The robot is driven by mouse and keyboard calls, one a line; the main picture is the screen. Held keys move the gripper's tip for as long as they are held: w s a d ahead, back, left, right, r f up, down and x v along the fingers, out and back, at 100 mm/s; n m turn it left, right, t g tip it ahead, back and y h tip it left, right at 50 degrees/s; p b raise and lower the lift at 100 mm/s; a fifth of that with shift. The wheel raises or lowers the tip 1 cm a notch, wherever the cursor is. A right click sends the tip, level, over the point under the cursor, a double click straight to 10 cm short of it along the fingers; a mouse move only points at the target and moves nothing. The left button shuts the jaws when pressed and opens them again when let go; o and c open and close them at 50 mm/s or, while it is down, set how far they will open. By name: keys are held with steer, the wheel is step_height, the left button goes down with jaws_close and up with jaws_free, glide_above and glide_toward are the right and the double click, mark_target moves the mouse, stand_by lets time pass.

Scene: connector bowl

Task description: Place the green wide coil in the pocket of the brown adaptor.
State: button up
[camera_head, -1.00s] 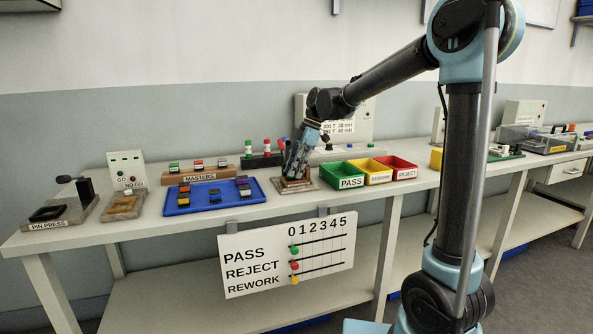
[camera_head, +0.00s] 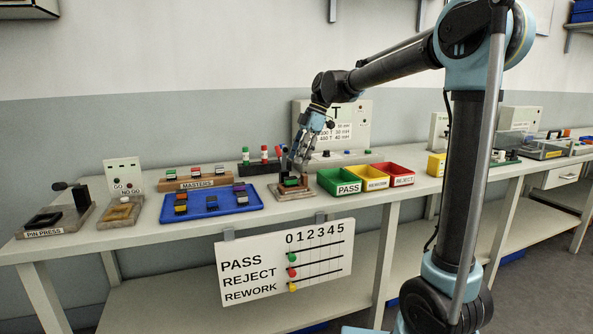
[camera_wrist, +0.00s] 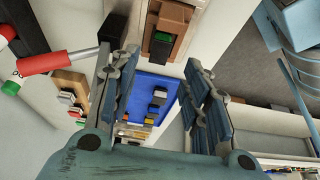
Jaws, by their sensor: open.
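The brown adaptor (camera_head: 291,189) sits on a pale base plate on the bench, left of the green PASS tray. The green wide coil (camera_head: 291,182), with a green top and dark body, shows at the adaptor. In the wrist view the coil (camera_wrist: 161,46) lies within the brown frame of the adaptor (camera_wrist: 173,12); I cannot tell whether it sits fully down in the pocket. My gripper (camera_head: 296,166) is just above the adaptor, apart from the coil. Its fingers (camera_wrist: 160,78) are spread and empty in the wrist view.
A blue tray (camera_head: 222,215) with several coils lies to the left, with the MASTERS rack (camera_head: 195,184) behind it. A green PASS tray (camera_head: 345,182), a yellow tray (camera_head: 369,184) and a red tray (camera_head: 402,180) stand to the right. Red and green-topped posts (camera_head: 264,154) and a tester (camera_head: 347,110) stand behind.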

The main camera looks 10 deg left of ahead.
steer(key=s+v, duration=0.1)
steer(key=v, duration=0.3)
steer(key=s+d+f+m+t, duration=0.1)
steer(key=s+d+f+m, duration=0.25)
steer(key=d, duration=0.45)
steer(key=s+d+f+m+t+h, duration=0.1)
steer(key=s+d+f+m, duration=0.15)
steer(key=d+m, duration=0.35)
steer(key=s+d+f+m+t, duration=0.1)
steer(key=s+d+f+m, duration=0.25)
steer(key=d, duration=0.55)
steer(key=s+d+f+m+t+h, duration=0.1)
steer(key=s+d+f+m+h, duration=0.2)
steer(key=s+d+f+m, duration=0.8)
steer(key=s+d+f, duration=0.2)
steer(key=s+f, duration=0.2)
steer(key=f, duration=0.2)
steer(key=shift+s+d+t, duration=0.2)
steer(key=shift+d+t, duration=0.1)
steer(key=shift+f, duration=0.1)
steer(key=shift+w+f, duration=0.2)
steer(key=shift+w, duration=0.15)
